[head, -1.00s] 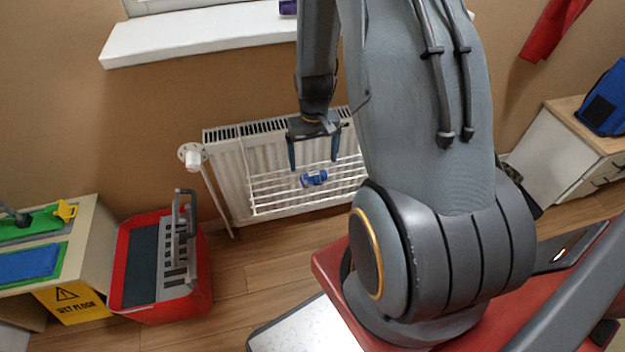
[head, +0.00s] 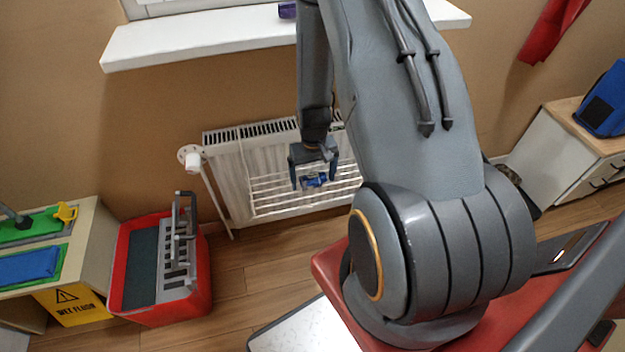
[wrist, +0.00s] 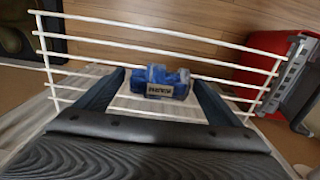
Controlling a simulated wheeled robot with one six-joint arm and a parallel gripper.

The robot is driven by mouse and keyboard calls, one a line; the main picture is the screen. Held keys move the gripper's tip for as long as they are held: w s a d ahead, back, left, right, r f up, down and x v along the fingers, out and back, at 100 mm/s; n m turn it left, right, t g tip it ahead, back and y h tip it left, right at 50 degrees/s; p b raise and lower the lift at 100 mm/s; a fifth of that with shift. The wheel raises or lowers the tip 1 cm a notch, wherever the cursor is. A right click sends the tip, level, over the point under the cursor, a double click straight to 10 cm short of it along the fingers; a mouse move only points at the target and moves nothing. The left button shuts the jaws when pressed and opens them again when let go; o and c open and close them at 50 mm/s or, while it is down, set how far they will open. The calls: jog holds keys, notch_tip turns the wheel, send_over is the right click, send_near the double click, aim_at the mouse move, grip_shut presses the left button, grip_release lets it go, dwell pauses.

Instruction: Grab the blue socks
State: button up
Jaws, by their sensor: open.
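The blue socks (head: 313,181) are a small rolled bundle with a dark label, lying on the white wire rack (head: 262,207) in front of the radiator. In the wrist view the socks (wrist: 166,83) rest across the wires, between and just beyond my fingertips. My gripper (head: 315,184) is open and points down over the socks, with one finger on each side. In the wrist view my gripper (wrist: 160,82) shows a gap between each finger and the bundle. The top of the socks is partly hidden by my gripper in the head view.
The white radiator (head: 228,165) stands behind the rack, below a window sill (head: 200,42). A red mop bucket (head: 128,312) stands to the left, beside a cabinet with a yellow wet-floor sign (head: 75,303). A white cabinet (head: 548,150) is at the right. Wooden floor (head: 245,265) lies open before the rack.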

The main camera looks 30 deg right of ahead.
jog(key=c, duration=1.1)
jog(key=shift+r, duration=0.15)
jog(key=shift+c, duration=0.2)
